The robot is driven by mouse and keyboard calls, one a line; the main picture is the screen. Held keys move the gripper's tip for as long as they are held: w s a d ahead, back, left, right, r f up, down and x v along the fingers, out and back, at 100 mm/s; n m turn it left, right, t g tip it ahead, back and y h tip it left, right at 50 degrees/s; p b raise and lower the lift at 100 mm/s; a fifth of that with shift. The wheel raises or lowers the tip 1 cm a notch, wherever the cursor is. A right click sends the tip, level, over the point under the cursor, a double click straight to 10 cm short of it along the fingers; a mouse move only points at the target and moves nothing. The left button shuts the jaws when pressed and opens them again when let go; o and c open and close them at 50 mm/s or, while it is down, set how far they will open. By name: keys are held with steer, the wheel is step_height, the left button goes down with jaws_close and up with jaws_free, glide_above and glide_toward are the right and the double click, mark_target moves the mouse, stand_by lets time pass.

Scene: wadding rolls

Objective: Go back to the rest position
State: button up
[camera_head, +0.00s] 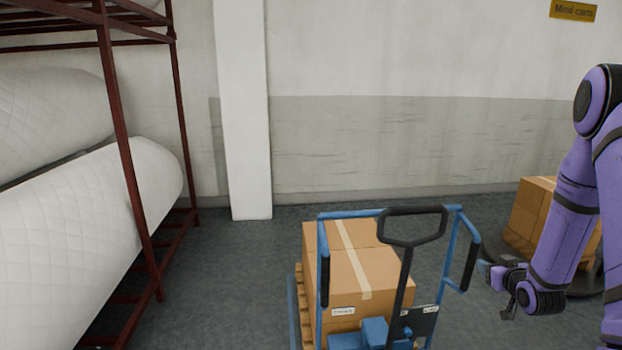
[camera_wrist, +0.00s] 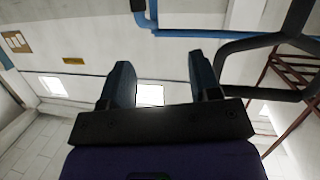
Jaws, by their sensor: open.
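My purple arm comes down the right side of the head view. My gripper (camera_head: 498,287) is at its lower end, just right of the blue pallet truck's handle frame (camera_head: 448,250). In the wrist view my gripper (camera_wrist: 165,85) shows two dark fingers set apart with nothing between them. The wrist view looks up past the truck's blue bar and black handle (camera_wrist: 262,45) toward the walls and ceiling. No held object shows in either view.
Cardboard boxes (camera_head: 345,270) sit on a wooden pallet at the truck. More boxes (camera_head: 530,215) stand behind my arm. A dark red rack (camera_head: 125,150) with white wadding rolls (camera_head: 70,230) is at left. A white pillar (camera_head: 243,120) stands behind. Floor between rack and truck is clear.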

steer(key=s+a+r+g, duration=0.25)
steer(key=a+r, duration=0.35)
steer(key=r, duration=0.5)
steer(key=s+a+r+g, duration=0.2)
steer(key=s+a+r, duration=0.3)
steer(key=r, duration=0.6)
steer(key=s+a+r+g, duration=0.1)
steer(key=s+a+r, duration=0.2)
steer(key=s, duration=0.5)
steer(key=s+a+r+g+y, duration=0.1)
steer(key=s+a+r+g, duration=0.1)
steer(key=s+a, duration=0.4)
steer(key=s+a+r+g+y, duration=0.1)
steer(key=s+a, duration=0.4)
steer(key=s, duration=0.6)
step_height(320, 180, up, 3)
steer(key=shift+s+f+g, duration=0.15)
steer(key=shift+g, duration=0.3)
steer(key=shift+o, duration=0.2)
